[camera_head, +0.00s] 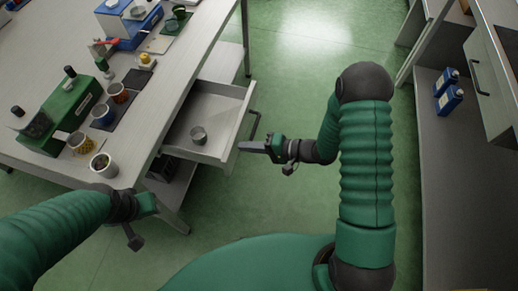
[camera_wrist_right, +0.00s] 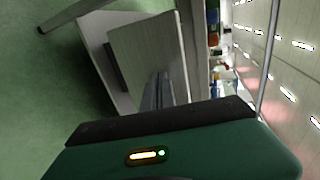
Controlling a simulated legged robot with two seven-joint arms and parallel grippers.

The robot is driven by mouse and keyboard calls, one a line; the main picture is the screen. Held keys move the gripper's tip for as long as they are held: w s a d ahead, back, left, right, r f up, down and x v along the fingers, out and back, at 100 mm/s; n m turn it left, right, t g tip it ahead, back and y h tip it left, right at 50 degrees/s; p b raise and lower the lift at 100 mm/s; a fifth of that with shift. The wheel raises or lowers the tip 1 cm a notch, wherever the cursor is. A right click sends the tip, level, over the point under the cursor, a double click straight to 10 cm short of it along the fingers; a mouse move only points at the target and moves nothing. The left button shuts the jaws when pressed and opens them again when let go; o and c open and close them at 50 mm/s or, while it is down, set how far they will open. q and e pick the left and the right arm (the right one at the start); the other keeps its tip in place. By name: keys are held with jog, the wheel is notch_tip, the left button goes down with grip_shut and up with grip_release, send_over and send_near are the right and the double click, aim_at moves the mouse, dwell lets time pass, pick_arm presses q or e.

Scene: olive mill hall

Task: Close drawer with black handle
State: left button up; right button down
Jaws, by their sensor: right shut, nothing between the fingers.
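The pale grey drawer (camera_head: 225,92) under the long table is pulled out, its inside open to view. Its black handle (camera_head: 254,126) is on the outer face of the front panel. In the right wrist view, my fingers (camera_wrist_right: 158,92) point toward the drawer's front panel (camera_wrist_right: 150,45); contact cannot be told. My left gripper (camera_head: 143,205) is near the table's front corner, its fingers unclear.
The table (camera_head: 190,62) holds several cups, a green device (camera_head: 66,113) and a blue box (camera_head: 128,22). A grey cabinet (camera_head: 490,80) and a low shelf with blue bottles (camera_head: 449,98) stand at the right. Green floor between them is free.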

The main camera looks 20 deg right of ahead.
jog(key=shift+w+a, duration=0.1)
jog(key=shift+a, duration=0.2)
jog(key=shift+w+a+r, duration=0.1)
jog(key=shift+w+a, duration=0.15)
jog(key=shift+a, duration=0.1)
jog(key=w+a, duration=0.2)
jog(key=a, duration=0.1)
jog(key=w+a+p, duration=0.1)
jog(key=w+a, duration=0.1)
jog(key=a, duration=0.1)
jog(key=w+a+p, duration=0.1)
jog(key=w+a, duration=0.1)
jog(key=a, duration=0.1)
jog(key=w+a, duration=0.2)
jog(key=a, duration=0.1)
jog(key=w+a, duration=0.2)
jog(key=a, duration=0.2)
jog(key=w+a, duration=0.3)
jog(key=shift+a+b, duration=0.15)
jog(key=shift+b, duration=0.15)
jog(key=shift+w+r, duration=0.1)
jog(key=shift+w, duration=0.05)
jog(key=shift+a+r, duration=0.1)
jog(key=shift+a, duration=0.1)
